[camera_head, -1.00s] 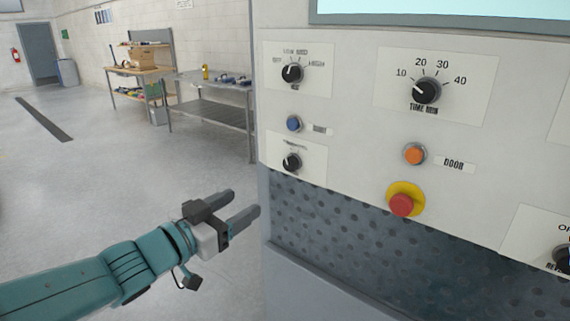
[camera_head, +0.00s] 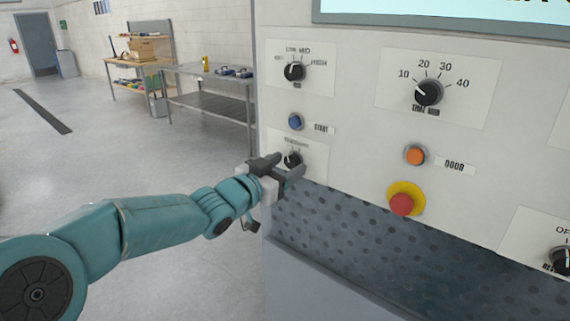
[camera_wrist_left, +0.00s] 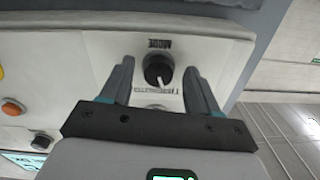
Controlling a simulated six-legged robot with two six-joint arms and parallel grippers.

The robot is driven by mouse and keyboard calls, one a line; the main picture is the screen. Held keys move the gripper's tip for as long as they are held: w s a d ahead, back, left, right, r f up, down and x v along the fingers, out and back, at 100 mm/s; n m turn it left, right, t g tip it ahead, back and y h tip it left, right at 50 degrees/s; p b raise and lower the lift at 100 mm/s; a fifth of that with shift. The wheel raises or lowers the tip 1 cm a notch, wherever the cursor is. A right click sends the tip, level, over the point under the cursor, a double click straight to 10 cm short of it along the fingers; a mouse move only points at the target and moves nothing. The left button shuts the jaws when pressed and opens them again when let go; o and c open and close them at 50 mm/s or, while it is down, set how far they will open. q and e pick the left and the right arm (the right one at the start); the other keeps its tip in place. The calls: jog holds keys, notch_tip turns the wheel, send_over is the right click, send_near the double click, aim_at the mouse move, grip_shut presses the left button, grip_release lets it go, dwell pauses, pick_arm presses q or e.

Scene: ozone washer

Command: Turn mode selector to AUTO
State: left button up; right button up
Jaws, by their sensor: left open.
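The mode selector is a small black knob (camera_head: 292,159) on a white label plate, low at the left of the panel. In the left wrist view the knob (camera_wrist_left: 158,68) shows upside down under the word MODE, and its white mark points toward the bottom of the picture. Its position lettering is too blurred to read. My left gripper (camera_head: 286,167) is open at the knob, partly covering its plate. In the left wrist view the fingers (camera_wrist_left: 158,76) stand on either side of the knob, with visible gaps. My right gripper is not in view.
A blue START button (camera_head: 295,122) and another black knob (camera_head: 294,71) are above the selector. To the right are the time knob (camera_head: 428,92), orange DOOR button (camera_head: 415,155) and red emergency button (camera_head: 402,204). Open floor lies left, with a metal table (camera_head: 210,75) behind.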

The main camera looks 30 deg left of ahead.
pick_arm(q)
jog(key=shift+d, duration=0.1)
jog(key=shift+w, duration=0.1)
jog(key=c, duration=1)
jog(key=shift+f+m+b, duration=0.15)
jog(key=shift+m+b, duration=0.35)
jog(key=shift+b, duration=0.25)
jog(key=shift+c, duration=0.2)
jog(key=shift+m+b, duration=1.05)
jog(key=shift+m, duration=0.05)
jog(key=m+b, duration=0.1)
jog(key=m, duration=0.1)
jog(key=shift+m+b, duration=0.75)
jog(key=shift+m, duration=0.55)
jog(key=o, duration=1)
jog(key=shift+r, duration=0.2)
